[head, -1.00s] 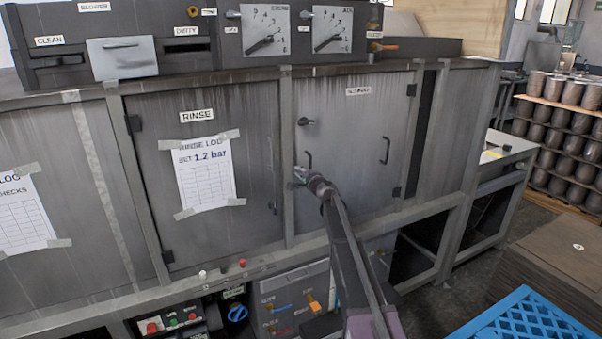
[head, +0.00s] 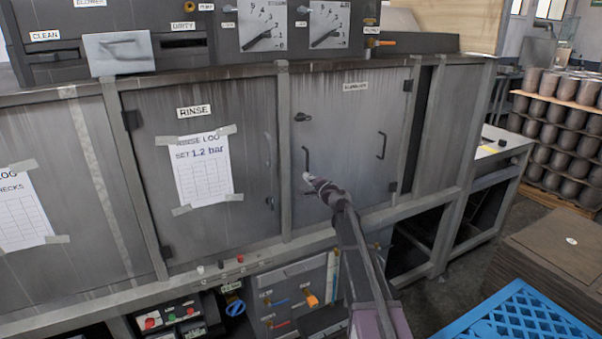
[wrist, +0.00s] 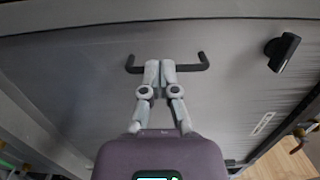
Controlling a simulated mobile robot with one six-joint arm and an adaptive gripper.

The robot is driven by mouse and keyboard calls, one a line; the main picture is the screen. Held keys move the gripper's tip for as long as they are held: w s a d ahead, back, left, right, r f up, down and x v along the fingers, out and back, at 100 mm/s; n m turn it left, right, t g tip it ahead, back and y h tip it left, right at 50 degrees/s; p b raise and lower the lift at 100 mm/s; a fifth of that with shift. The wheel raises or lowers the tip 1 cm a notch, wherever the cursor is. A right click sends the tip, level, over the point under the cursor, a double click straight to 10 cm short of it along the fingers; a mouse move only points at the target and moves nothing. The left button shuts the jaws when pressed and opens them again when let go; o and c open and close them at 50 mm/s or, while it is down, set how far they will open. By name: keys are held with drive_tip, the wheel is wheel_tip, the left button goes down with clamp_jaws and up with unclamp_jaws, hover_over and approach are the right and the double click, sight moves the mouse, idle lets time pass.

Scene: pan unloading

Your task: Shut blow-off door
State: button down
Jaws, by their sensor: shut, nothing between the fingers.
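The blow-off door (head: 345,140) is the grey panel right of the rinse door in the head view. It looks flush or nearly flush with its frame; I cannot tell whether it is fully closed. Its dark bar handle (head: 306,160) is near the left edge, also in the wrist view (wrist: 137,68). A dark latch knob (head: 302,117) sits above the handle, and shows at right in the wrist view (wrist: 283,52). My gripper (head: 308,178) is shut and empty by the handle's lower end. In the wrist view its fingertips (wrist: 160,66) overlap the handle's middle; contact is unclear.
The rinse door (head: 195,230) with a taped log sheet is to the left. A second handle (head: 382,146) is on the door's right side. A blue crate (head: 520,318) and brown stack (head: 560,250) stand at lower right. Control panels line the machine's base.

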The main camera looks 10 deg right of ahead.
drive_tip(key=v, duration=0.4)
drive_tip(key=shift+s+a, duration=0.1)
drive_tip(key=shift+s, duration=0.25)
drive_tip(key=s+a+f+n+g, duration=0.4)
drive_tip(key=s+f+n+g, duration=0.15)
drive_tip(key=s, duration=0.35)
drive_tip(key=s+a+f+n+g, duration=0.4)
drive_tip(key=s+a+f, duration=0.15)
drive_tip(key=s, duration=0.35)
drive_tip(key=s+d+f+n+g+h, duration=0.1)
drive_tip(key=s+d+f+g+h, duration=0.1)
drive_tip(key=s, duration=0.5)
drive_tip(key=s+d+f+n+g+h, duration=0.1)
drive_tip(key=s+d+f+g+h, duration=0.1)
drive_tip(key=s, duration=0.5)
drive_tip(key=s+d+f+n+g+h, duration=0.1)
drive_tip(key=s+d+f+g+h, duration=0.2)
drive_tip(key=s, duration=0.4)
drive_tip(key=shift+d+f+n, duration=0.35)
drive_tip(key=c, duration=1.4)
unclamp_jaws()
